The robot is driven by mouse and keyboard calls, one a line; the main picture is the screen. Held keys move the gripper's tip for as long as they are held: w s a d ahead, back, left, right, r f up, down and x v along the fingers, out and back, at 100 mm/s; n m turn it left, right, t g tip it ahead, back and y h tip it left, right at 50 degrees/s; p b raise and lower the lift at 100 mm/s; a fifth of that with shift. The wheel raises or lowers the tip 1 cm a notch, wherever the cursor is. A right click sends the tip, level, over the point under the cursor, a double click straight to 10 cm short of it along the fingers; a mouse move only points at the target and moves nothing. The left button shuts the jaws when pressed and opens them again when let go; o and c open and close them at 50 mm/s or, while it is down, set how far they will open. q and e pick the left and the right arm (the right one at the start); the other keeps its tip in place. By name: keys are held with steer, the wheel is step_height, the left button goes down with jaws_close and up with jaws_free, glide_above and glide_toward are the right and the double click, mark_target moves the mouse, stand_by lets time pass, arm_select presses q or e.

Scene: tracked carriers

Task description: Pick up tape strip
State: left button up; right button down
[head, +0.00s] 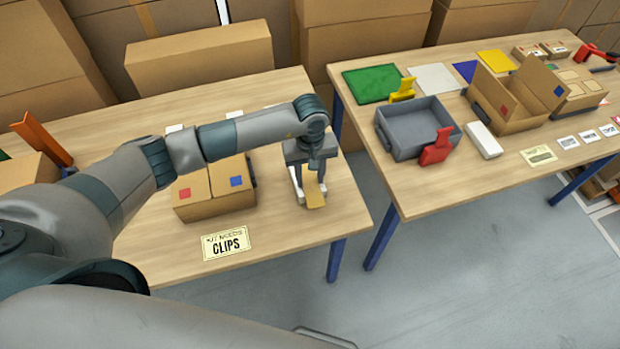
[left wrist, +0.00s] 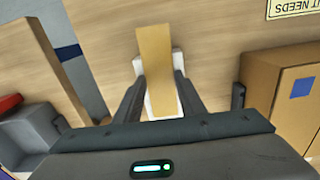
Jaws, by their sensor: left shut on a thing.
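The tape strip (head: 316,198) is a tan flat piece at the right front part of the left table. My left gripper (head: 309,176) points down at it and is shut on it. In the left wrist view the tape strip (left wrist: 154,48) runs out from between the two fingers of my left gripper (left wrist: 159,82). A white block (left wrist: 163,98) shows just behind and beneath the strip there. I cannot tell whether the strip touches this block or the table. My right gripper is not in view.
A closed carton (head: 215,205) with red and blue squares stands left of the gripper. A "CLIPS" card (head: 226,243) lies in front of it. Across a gap, the right table holds a grey tray (head: 410,142) with red and yellow clips, and an open carton (head: 508,122).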

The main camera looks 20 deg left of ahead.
mark_target(310, 182)
arm_select(q)
steer(key=shift+r, duration=0.1)
steer(key=shift+r+b, duration=0.5)
steer(key=shift+b, duration=0.1)
step_height(310, 182, up, 2)
steer(key=shift+w+r+b, duration=0.1)
steer(key=shift+b, duration=0.7)
steer(key=s+d+r+b, duration=0.2)
steer(key=d+r+b, duration=0.3)
steer(key=d, duration=0.6)
step_height(310, 182, up, 3)
steer(key=shift+s+d+f, duration=0.2)
steer(key=shift+d, duration=0.05)
steer(key=shift+a, duration=0.1)
